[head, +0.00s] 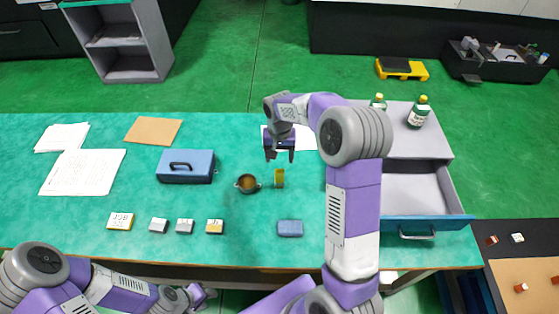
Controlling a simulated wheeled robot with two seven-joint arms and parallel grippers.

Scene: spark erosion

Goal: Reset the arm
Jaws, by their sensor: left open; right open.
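My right arm reaches up and over the teal table (80,215). Its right gripper (279,157) points down, open and empty, above the table's middle. A small yellow object (280,178) stands on the table just below its fingers, apart from them as far as I can see. My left arm is low at the bottom left. Its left gripper (204,294) is in front of the table's near edge, small and partly unclear, with nothing visible in it.
A blue toolbox (186,167), a brown cup (247,184), a blue block (290,228) and several small boxes (120,221) lie on the table. Papers (82,172) lie left. An open drawer (415,198) and bottles (418,111) are right. The front middle is mostly clear.

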